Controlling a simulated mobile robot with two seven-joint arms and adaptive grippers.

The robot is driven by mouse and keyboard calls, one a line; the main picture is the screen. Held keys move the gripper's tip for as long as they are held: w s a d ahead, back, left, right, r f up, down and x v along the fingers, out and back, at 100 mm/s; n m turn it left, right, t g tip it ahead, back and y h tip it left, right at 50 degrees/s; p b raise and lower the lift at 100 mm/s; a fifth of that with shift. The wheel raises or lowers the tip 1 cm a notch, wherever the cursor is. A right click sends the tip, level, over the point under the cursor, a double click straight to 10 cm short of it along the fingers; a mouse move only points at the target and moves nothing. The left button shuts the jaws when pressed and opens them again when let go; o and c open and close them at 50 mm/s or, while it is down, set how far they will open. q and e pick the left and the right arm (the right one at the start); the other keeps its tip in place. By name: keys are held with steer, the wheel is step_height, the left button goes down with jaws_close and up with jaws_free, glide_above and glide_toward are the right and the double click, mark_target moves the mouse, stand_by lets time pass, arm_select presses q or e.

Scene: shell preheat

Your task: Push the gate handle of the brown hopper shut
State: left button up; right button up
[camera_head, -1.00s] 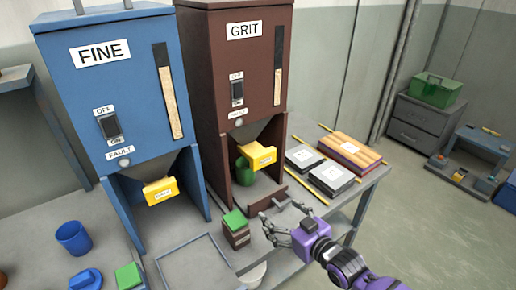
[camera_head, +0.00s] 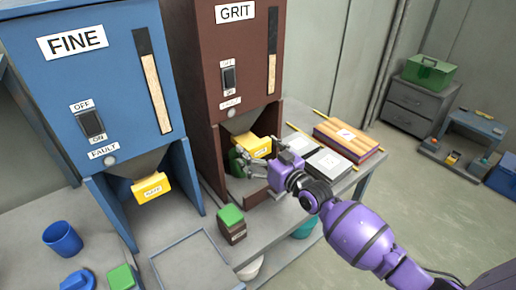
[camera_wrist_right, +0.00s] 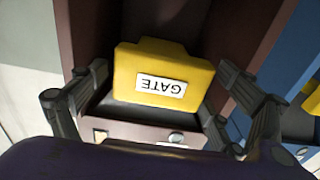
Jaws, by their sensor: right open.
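The brown hopper (camera_head: 207,75), labelled GRIT, stands in the middle of the head view. Its yellow gate handle (camera_head: 255,147) sticks out below the funnel, and it also shows in the right wrist view (camera_wrist_right: 160,65) with an upside-down GATE label. My right gripper (camera_head: 248,166) is open in front of the hopper's opening, just below and by the handle. In the wrist view its fingers are spread to either side of the handle, with nothing held. I cannot tell whether a finger touches the handle. My left gripper is not in view.
A blue hopper (camera_head: 120,90) labelled FINE, with its own yellow handle (camera_head: 151,188), stands on the left. A green-topped box (camera_head: 231,223) sits in front of the brown hopper. Books and cases (camera_head: 328,161) lie to the right. A blue cup (camera_head: 62,239) stands front left.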

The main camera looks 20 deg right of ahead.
steer(key=c, duration=1.7)
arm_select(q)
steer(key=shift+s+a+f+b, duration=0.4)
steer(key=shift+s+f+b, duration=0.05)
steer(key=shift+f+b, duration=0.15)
arm_select(e)
steer(key=x, duration=0.4)
steer(key=shift+w+a, duration=0.1)
steer(key=shift+w, duration=0.25)
steer(key=o, duration=1.7)
steer(key=shift+w, duration=0.2)
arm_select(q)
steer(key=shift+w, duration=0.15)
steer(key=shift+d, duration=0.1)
arm_select(e)
steer(key=shift+s, duration=0.15)
